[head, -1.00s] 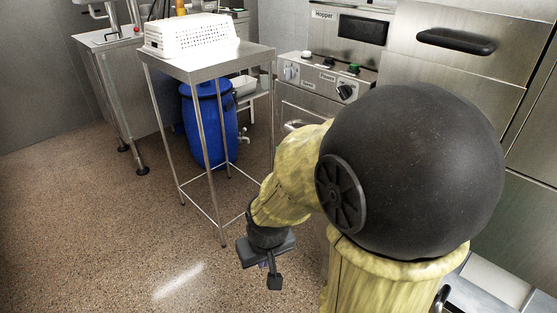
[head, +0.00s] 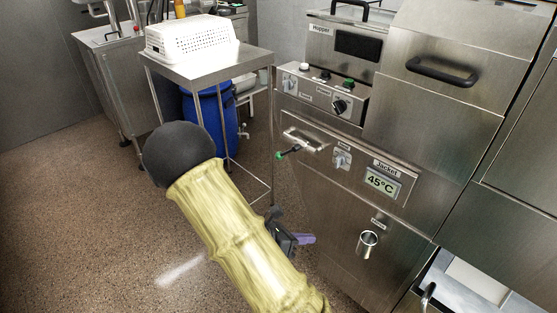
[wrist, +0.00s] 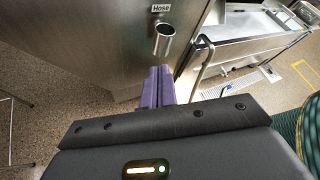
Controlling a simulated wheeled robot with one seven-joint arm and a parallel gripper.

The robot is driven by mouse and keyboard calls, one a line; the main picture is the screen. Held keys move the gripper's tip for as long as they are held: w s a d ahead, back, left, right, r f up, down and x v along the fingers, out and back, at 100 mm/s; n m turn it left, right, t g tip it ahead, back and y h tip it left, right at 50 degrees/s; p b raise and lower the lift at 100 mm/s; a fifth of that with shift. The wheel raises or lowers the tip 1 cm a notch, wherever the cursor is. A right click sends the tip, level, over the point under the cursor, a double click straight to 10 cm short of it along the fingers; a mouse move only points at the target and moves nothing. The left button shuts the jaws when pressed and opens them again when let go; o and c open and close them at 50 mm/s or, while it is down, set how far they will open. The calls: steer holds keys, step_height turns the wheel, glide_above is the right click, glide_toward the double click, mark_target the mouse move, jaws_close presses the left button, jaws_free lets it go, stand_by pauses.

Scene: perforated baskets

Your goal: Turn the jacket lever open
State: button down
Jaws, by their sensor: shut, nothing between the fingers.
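A lever with a green tip (head: 287,152) sticks out at the left of the steel front panel. The panel also carries a Jacket label above a 45°C display (head: 381,183) and a small knob (head: 341,160). My gripper (head: 304,239) is below the lever, in front of the lower cabinet and apart from it, partly hidden by my arm. In the wrist view my gripper's purple fingers (wrist: 157,87) are together and empty. The lever does not show in the wrist view.
A Hose pipe stub (head: 367,243) sticks out to the right of my gripper; it also shows in the wrist view (wrist: 163,38). A steel table (head: 212,64) with a white perforated basket (head: 190,37) stands behind left, a blue barrel (head: 211,122) beneath. Floor at left is clear.

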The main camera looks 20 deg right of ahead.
mark_target(287, 153)
steer(key=w+a+r+n+t+h+p, duration=0.1)
steer(key=w+a+n+t+p, duration=0.1)
steer(key=w+n+t, duration=0.5)
steer(key=w+a+r+n+t+h+p, duration=0.1)
steer(key=w+a+n+t+p, duration=0.1)
steer(key=w+n+t, duration=0.5)
steer(key=n, duration=0.4)
steer(key=shift+a+r+n, duration=0.15)
steer(key=shift+a+n, duration=0.1)
steer(key=shift+n, duration=0.15)
steer(key=w+a+r+x, duration=0.1)
steer(key=w+x, duration=0.1)
steer(key=x, duration=1.1)
steer(key=shift+a, duration=0.4)
steer(key=shift+a, duration=0.1)
